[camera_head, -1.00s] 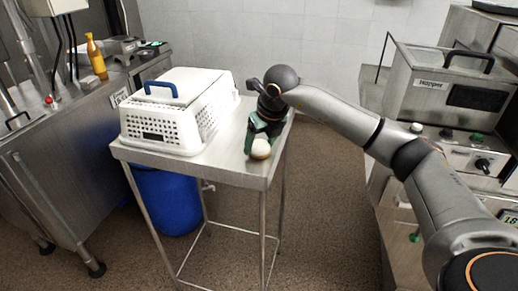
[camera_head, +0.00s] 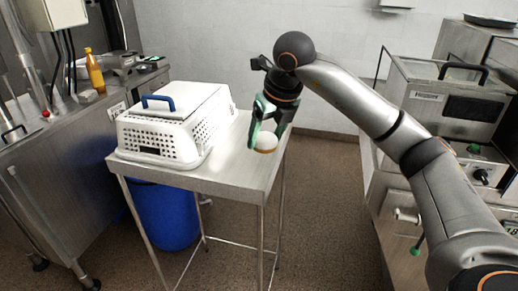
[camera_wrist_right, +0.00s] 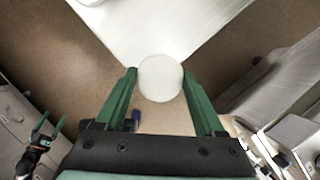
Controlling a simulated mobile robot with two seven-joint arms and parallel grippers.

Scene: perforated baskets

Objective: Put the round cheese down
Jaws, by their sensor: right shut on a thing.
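The round cheese (camera_head: 266,142) is small and pale, with a tan underside. My right gripper (camera_head: 264,130) is shut on it and holds it from above at the fingertips. In the head view the cheese shows against the right part of the steel table (camera_head: 232,175), and it looks raised above the top. In the right wrist view the cheese (camera_wrist_right: 160,78) sits between the two green fingers and covers the table's corner, with floor around it. My left gripper (camera_wrist_right: 46,130) shows small at the lower left there, its fingers apart and empty.
A white perforated basket (camera_head: 190,140) with a lid and blue handle fills the table's left part. A blue barrel (camera_head: 166,215) stands below. A steel machine (camera_head: 455,105) is at the right, a counter with a yellow bottle (camera_head: 95,72) at the left. The table's front right is bare.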

